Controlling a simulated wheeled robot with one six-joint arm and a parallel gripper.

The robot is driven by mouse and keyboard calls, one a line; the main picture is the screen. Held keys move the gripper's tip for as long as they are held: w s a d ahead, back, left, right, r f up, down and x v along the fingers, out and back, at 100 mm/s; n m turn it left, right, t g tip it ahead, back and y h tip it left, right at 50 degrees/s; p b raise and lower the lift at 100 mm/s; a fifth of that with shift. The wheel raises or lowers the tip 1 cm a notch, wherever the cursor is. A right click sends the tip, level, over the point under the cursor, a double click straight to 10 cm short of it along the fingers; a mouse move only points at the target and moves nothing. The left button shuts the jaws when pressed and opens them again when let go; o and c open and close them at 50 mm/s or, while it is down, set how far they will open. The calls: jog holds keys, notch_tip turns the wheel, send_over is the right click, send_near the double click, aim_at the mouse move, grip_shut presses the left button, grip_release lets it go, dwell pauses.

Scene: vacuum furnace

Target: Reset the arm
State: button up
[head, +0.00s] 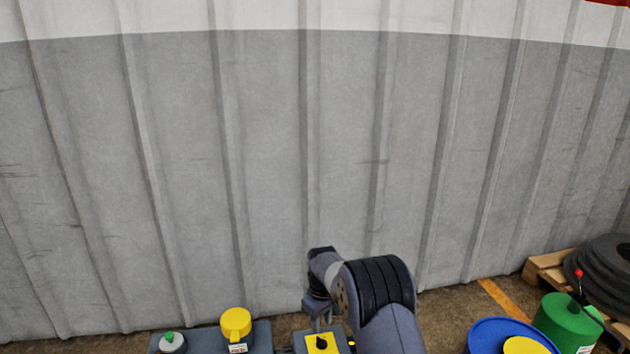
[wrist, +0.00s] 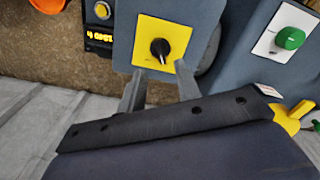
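My arm (head: 378,300) reaches down at the bottom middle of the head view. My gripper (wrist: 159,68) shows in the wrist view with its two grey fingers apart and nothing held between them. Its fingertips are near a black rotary knob (wrist: 160,49) on a yellow plate (wrist: 143,35). I cannot tell whether they touch the plate. In the head view the gripper (head: 318,318) is small and partly hidden, just above the yellow plate (head: 313,345) with the black knob (head: 322,343).
A green button (wrist: 290,38) on a white plate and a yellow handle (wrist: 288,120) are at right in the wrist view. A blue drum (head: 485,335), green canister (head: 566,322) and pallet (head: 548,268) stand right. A grey corrugated wall (head: 265,150) is behind.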

aim_at(322, 340)
notch_tip(322, 340, up, 4)
notch_tip(322, 340, down, 11)
jog(key=shift+f+b, duration=0.1)
jog(key=shift+b, duration=1)
jog(key=shift+r+m, duration=0.3)
jog(key=shift+m, duration=0.1)
jog(key=m, duration=0.3)
jog(key=m+b, duration=0.1)
jog(key=m, duration=0.3)
jog(key=shift+m, duration=0.3)
jog(key=m+b, duration=0.1)
jog(key=m, duration=0.2)
jog(key=shift+r+m+b, duration=0.1)
jog(key=shift+m+b, duration=0.25)
jog(key=shift+m, duration=0.05)
notch_tip(322, 340, up, 11)
jog(key=p, duration=0.3)
jog(key=shift+f, duration=0.2)
